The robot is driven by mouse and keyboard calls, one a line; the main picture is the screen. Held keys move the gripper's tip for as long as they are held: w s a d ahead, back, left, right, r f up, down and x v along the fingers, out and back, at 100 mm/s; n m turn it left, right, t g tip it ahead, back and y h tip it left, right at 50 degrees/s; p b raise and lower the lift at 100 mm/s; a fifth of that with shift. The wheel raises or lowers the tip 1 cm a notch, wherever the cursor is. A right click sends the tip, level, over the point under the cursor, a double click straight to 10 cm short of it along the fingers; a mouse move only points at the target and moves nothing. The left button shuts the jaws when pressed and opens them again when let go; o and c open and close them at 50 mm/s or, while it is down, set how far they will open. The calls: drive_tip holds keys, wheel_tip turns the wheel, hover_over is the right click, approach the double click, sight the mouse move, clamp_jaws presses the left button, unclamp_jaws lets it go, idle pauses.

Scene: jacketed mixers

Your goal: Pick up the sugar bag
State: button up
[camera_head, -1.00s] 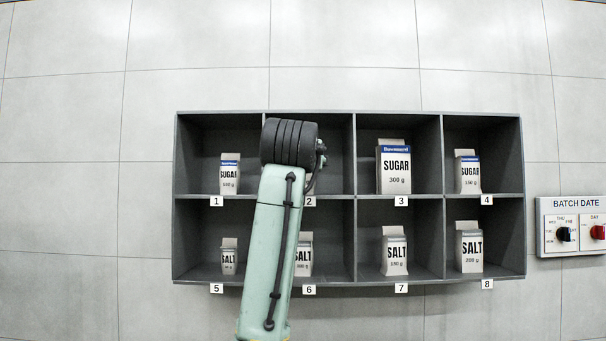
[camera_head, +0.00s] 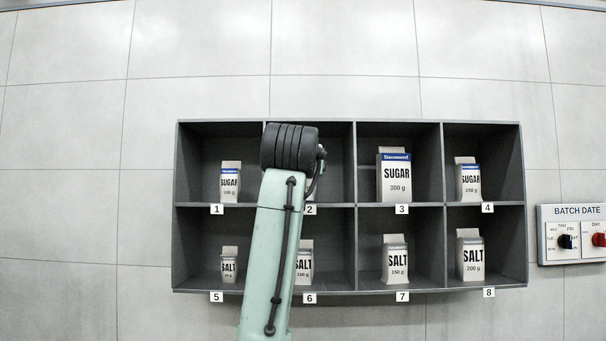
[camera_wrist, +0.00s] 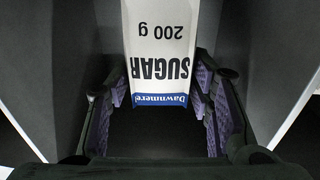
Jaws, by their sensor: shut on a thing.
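A white sugar bag (camera_wrist: 160,38) marked 200 g, with a blue brand band, shows upside down in the wrist view. My gripper (camera_wrist: 162,84) has its purple-padded fingers on both sides of the bag and is shut on it. In the head view my arm covers most of compartment 2, so the gripper and this bag are hidden there. I cannot tell whether the bag is clear of the shelf floor.
The grey shelf (camera_head: 350,206) has numbered compartments. Other sugar bags stand in compartments 1 (camera_head: 230,184), 3 (camera_head: 396,183) and 4 (camera_head: 469,182). Salt bags, such as one in compartment 7 (camera_head: 395,262), stand below. Dividers flank my gripper closely. A batch date panel (camera_head: 575,235) is at right.

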drive_tip(key=shift+s+r, duration=0.1)
drive_tip(key=shift+r, duration=1.35)
drive_tip(key=s+a+b, duration=0.1)
drive_tip(key=s+b, duration=0.6)
drive_tip(key=s, duration=1.1)
